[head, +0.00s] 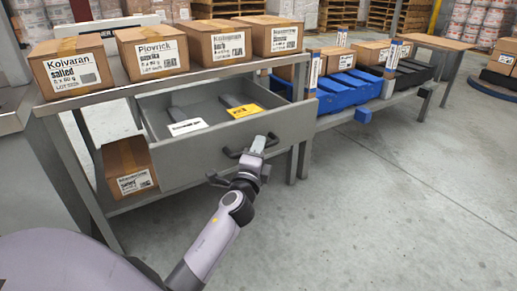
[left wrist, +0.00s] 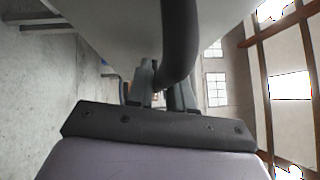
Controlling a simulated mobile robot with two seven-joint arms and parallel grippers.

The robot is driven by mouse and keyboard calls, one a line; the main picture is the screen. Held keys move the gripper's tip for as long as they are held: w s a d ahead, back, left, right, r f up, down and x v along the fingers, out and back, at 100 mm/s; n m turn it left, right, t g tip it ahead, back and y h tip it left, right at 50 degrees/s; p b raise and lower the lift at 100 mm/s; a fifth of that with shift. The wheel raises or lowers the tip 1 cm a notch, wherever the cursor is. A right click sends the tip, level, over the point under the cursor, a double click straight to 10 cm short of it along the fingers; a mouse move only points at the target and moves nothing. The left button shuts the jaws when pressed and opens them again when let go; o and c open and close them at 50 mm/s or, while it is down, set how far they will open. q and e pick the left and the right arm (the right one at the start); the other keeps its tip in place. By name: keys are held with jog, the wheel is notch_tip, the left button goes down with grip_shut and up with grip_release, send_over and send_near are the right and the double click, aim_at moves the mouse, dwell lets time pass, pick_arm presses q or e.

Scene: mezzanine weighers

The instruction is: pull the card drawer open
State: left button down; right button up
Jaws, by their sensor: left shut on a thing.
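The card drawer (head: 215,152) is a grey drawer under the top of a grey metal table, and it stands pulled out. Inside lie a white card (head: 187,127), a yellow card (head: 246,110) and dark grey pieces. Its dark bar handle (head: 232,154) is on the front panel. My left gripper (head: 259,144) is at the handle, shut on it. In the left wrist view the curved dark handle (left wrist: 180,42) runs between the fingers (left wrist: 162,88), with the drawer front beyond. My right gripper is not in view.
Several cartons (head: 150,52) stand along the table top (head: 108,84), and another carton (head: 127,168) sits on the lower shelf. Blue bins (head: 352,86) and black bins (head: 407,74) are on a low bench to the right. The concrete floor (head: 400,190) at right is clear.

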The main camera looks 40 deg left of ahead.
pick_arm(q)
jog(key=c, duration=1.1)
grip_release()
jog(key=shift+s, duration=0.15)
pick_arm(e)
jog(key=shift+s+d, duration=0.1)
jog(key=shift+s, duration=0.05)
